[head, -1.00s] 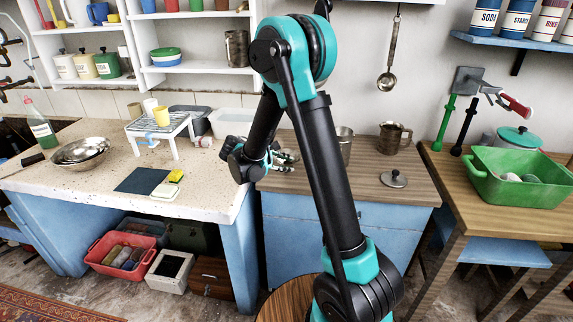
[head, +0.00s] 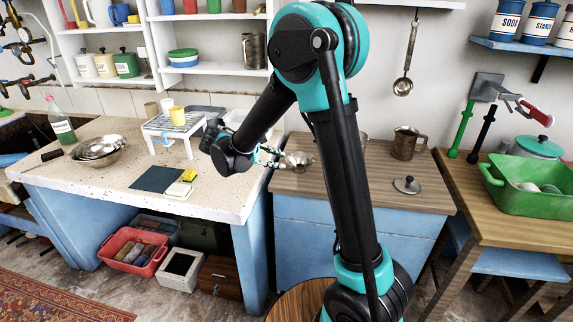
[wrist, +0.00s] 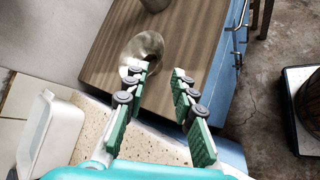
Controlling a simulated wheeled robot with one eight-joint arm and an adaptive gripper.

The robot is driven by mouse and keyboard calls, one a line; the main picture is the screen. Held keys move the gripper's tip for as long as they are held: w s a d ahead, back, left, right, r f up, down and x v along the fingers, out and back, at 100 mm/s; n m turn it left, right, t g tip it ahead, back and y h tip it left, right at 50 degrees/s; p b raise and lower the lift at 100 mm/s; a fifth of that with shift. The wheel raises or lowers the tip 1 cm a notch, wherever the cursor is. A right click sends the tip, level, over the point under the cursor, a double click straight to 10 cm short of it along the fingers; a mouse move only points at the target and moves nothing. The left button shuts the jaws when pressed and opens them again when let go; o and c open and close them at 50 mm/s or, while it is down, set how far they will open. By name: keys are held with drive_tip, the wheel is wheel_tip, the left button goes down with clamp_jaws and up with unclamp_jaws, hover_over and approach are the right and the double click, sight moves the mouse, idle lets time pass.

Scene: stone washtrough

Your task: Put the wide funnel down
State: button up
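The wide funnel, a shiny grey metal piece (head: 298,161), is at the left end of the brown wooden counter, just beyond my fingertips. In the wrist view the funnel (wrist: 146,45) appears to rest on the wood, its round flared part showing. My gripper (wrist: 158,74) is open, with a clear gap between its green-padded fingers. The left fingertip overlaps the near edge of the funnel in the picture; I cannot tell whether they touch. In the head view my gripper (head: 270,157) is low over the seam between the stone top and the wooden counter.
A metal jug (head: 405,144) and a small metal lid (head: 407,185) stand on the wooden counter (head: 340,190). A ladle (head: 404,75) hangs on the wall.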

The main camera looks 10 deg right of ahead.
drive_tip(key=s+d+f+m+g+y, duration=0.25)
drive_tip(key=s+d, duration=0.25)
drive_tip(key=d, duration=0.3)
drive_tip(key=s+d+f+m+y, duration=0.1)
drive_tip(key=s+f+m+y, duration=0.1)
drive_tip(key=s, duration=0.4)
drive_tip(key=s+d+f+m+t+y, duration=0.1)
drive_tip(key=s+d+f+m+y, duration=0.1)
drive_tip(key=s+m, duration=0.3)
drive_tip(key=s+d+f+m+y, duration=0.2)
drive_tip(key=s+f+m+y, duration=0.1)
drive_tip(key=s, duration=0.5)
drive_tip(key=shift+d+m, duration=0.15)
drive_tip(key=shift+m, duration=0.5)
drive_tip(key=shift+f+y, duration=0.1)
drive_tip(key=shift+y, duration=0.15)
